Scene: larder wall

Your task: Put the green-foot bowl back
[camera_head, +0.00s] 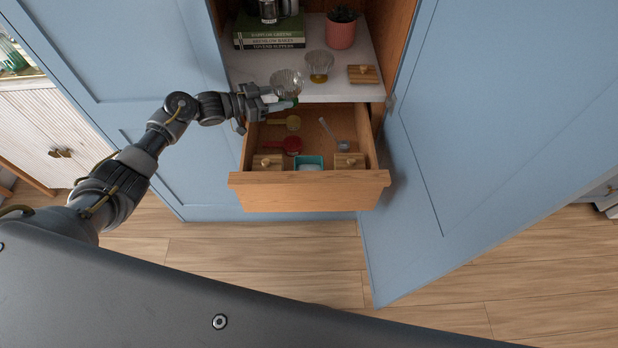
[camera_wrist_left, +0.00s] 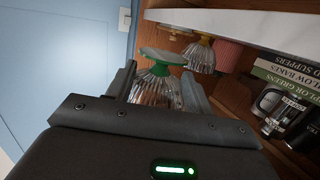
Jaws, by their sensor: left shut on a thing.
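The green-foot bowl (camera_head: 287,79) is ribbed clear glass on a green foot. My left gripper (camera_head: 272,97) is shut on it and holds it upright, near the shelf's front left edge above the open drawer. In the left wrist view the picture is upside down, and the bowl (camera_wrist_left: 155,90) sits between the two fingers with its green foot towards the top. The fingers partly hide the bowl in both views. A similar glass bowl with a yellow foot (camera_head: 319,63) stands on the white shelf (camera_head: 335,91); it also shows in the left wrist view (camera_wrist_left: 200,57). My right gripper is not in view.
On the shelf are stacked books (camera_head: 269,35), a pink plant pot (camera_head: 341,33) and a small wooden lidded piece (camera_head: 363,74). The open drawer (camera_head: 310,191) below holds a red scoop (camera_head: 291,145), a teal tray (camera_head: 309,161) and other small items. A blue door (camera_head: 480,130) stands open at right.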

